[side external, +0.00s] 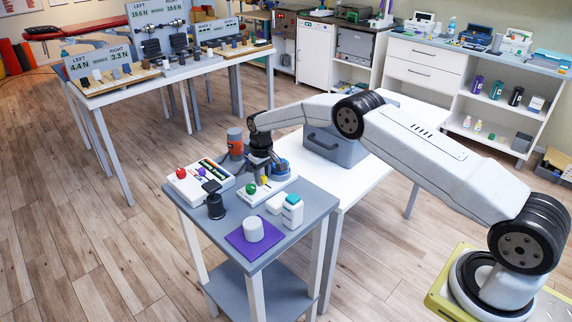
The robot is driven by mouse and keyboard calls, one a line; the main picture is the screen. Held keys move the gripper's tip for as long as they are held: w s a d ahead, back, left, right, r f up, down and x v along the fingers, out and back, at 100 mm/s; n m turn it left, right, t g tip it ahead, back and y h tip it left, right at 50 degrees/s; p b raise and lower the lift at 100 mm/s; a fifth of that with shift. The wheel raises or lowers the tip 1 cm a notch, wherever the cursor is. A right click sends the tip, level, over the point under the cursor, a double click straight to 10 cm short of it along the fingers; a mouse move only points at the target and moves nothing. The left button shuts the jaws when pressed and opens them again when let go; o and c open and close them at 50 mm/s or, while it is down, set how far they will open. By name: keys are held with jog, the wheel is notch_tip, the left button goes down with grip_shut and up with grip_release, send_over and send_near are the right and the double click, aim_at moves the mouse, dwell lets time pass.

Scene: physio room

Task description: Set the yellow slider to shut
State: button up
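A white control box (270,194) lies on the small grey table. A green round knob (251,189) and a small yellow part (265,180) show on it. The yellow part may be the yellow slider, but its setting is too small to read. My gripper (262,174) points down just above this box, close to the yellow part. I cannot tell whether it touches it, or whether the fingers are apart or closed.
A second white box with a red knob (181,173) and coloured strips lies left, beside a black post-like object (215,205). A white cylinder (253,229) stands on a purple mat (240,246).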

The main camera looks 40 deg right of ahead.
aim_at(263, 176)
jog(key=shift+r, duration=3.95)
jog(key=shift+s+r, duration=0.1)
jog(key=shift+s+a+r, duration=0.15)
jog(key=shift+s+r, duration=0.15)
jog(key=shift+r, duration=0.05)
jog(key=s+a+r+t, duration=0.1)
jog(key=s+a+r, duration=0.1)
jog(key=s, duration=1.4)
jog(key=s+a+r+t, duration=0.1)
jog(key=s+a+r, duration=0.1)
jog(key=s, duration=1.5)
jog(key=shift+s+a+r+t, duration=0.3)
jog(key=shift+a+r, duration=0.1)
jog(key=shift+r, duration=0.15)
